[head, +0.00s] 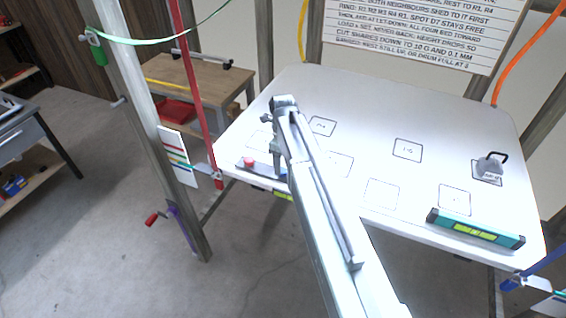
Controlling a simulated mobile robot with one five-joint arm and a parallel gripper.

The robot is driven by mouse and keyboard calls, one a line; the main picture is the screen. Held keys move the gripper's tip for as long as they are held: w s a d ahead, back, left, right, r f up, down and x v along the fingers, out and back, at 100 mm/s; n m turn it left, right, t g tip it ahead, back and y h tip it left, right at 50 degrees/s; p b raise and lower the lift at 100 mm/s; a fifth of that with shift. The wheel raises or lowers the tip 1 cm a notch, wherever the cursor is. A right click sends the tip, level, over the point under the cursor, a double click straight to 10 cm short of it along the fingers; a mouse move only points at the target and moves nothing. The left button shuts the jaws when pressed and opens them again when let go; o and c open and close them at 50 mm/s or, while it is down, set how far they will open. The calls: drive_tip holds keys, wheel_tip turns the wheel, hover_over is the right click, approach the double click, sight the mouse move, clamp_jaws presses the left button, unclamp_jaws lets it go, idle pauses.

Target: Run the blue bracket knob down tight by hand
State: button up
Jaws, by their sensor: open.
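A small blue knob (510,285) shows at the lower right, just below the table's front right corner. It is beside a pale bracket (533,284), and a blue strap or rod (549,259) slants up from there to the right edge. How tightly the knob sits cannot be told at this size. My arm reaches up from the bottom middle over the white table. My gripper (278,166) is at its far end, low over the table's left part, small and partly hidden by the arm. It is open, far left of the blue knob and not touching it.
The white tabletop (410,120) carries marked squares, a grey weight (489,165) and a teal spirit level (475,229) near the blue knob. A red rod (195,95) and a post with a red-handled crank (156,218) stand left. The floor at lower left is clear.

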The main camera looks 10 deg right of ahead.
sight(283, 171)
wheel_tip(283, 171, up, 5)
drive_tip(key=p, duration=0.3)
drive_tip(key=shift+f, duration=0.3)
drive_tip(key=shift+s+n, duration=0.25)
drive_tip(key=shift+n, duration=0.15)
drive_tip(key=s+n, duration=1.1)
drive_tip(key=n, duration=1.3)
wheel_tip(283, 171, down, 12)
drive_tip(key=s+n+b, duration=0.1)
drive_tip(key=s+b, duration=0.1)
drive_tip(key=b, duration=1)
drive_tip(key=shift+s+d, duration=0.3)
drive_tip(key=shift+s, duration=0.05)
